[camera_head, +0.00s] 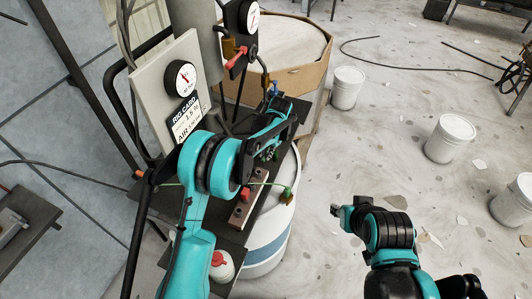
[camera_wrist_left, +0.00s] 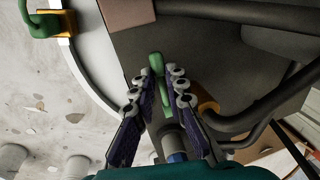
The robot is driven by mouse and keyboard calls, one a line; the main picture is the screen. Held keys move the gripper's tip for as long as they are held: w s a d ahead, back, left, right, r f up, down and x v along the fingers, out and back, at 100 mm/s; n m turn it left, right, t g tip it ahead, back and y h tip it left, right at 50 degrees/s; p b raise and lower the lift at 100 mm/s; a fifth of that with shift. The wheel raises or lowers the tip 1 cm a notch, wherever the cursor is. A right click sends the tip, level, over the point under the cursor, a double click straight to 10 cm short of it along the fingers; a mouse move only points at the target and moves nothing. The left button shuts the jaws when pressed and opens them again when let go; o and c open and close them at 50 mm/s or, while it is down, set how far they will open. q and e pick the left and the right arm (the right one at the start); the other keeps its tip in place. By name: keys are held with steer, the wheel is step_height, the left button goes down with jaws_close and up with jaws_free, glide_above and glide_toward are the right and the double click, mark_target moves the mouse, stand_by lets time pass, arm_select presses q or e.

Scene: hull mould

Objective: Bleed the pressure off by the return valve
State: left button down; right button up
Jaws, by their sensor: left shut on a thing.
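A green lever (camera_wrist_left: 156,65) shows between the two fingers of my left gripper (camera_wrist_left: 160,88) in the left wrist view. The fingers are shut on it, one on each side. In the head view my left gripper (camera_head: 266,152) reaches down over the dark bench by the pipework, and its arm hides much of what it holds.
A gauge (camera_head: 182,78) is set in the panel above the rig card (camera_head: 185,119); a second gauge (camera_head: 249,15) is behind. A red handle (camera_head: 238,58) and a blue handle (camera_head: 273,88) are on the pipework. White buckets (camera_head: 347,88) stand on the open floor at right.

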arm_select(q)
steer(key=f+t+b, duration=0.1)
steer(key=t+b, duration=0.1)
steer(key=f+t+h+b, duration=0.1)
steer(key=f+b, duration=0.1)
steer(key=shift+s+a+t+b, duration=0.1)
steer(key=shift+s+t+b, duration=0.25)
steer(key=shift+t+b, duration=0.05)
steer(key=shift+n+t+b, duration=0.3)
steer(key=shift+t+b, duration=0.3)
steer(key=c, duration=1.5)
jaws_free()
steer(key=shift+c, duration=0.2)
steer(key=shift+r, duration=0.1)
steer(key=v, duration=1.2)
steer(key=shift+a, duration=0.2)
